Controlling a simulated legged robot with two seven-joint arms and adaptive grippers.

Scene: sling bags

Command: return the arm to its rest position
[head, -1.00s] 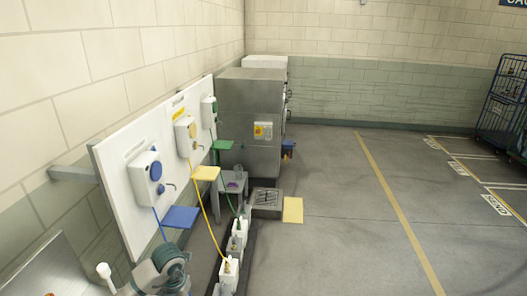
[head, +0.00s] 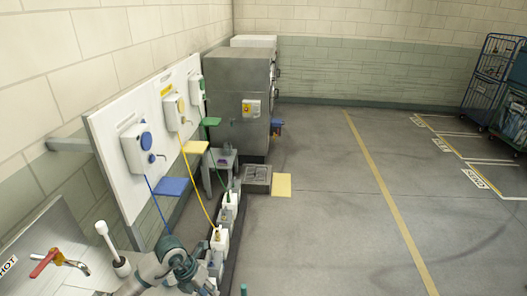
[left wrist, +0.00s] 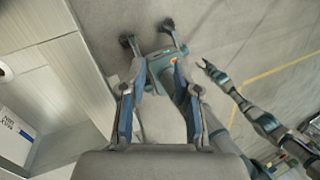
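My left arm (head: 178,262) enters from the bottom left in the head view, bent, with grey links and teal joints. Its gripper is not clear there. In the left wrist view, my left gripper (left wrist: 160,72) has its two blue-grey fingers spread apart, with nothing visible held between them. A slim limb of mine (left wrist: 250,112) crosses the right side of that view. I cannot tell for sure whether it is my right arm. My right arm does not show in the head view.
A sink with a red-handled tap (head: 45,261) and a white brush (head: 110,243) are beside my left arm. A white wall panel (head: 125,105) carries several dispensers. White bottles (head: 220,238) stand in a row below. Grey cabinets (head: 238,95) stand behind.

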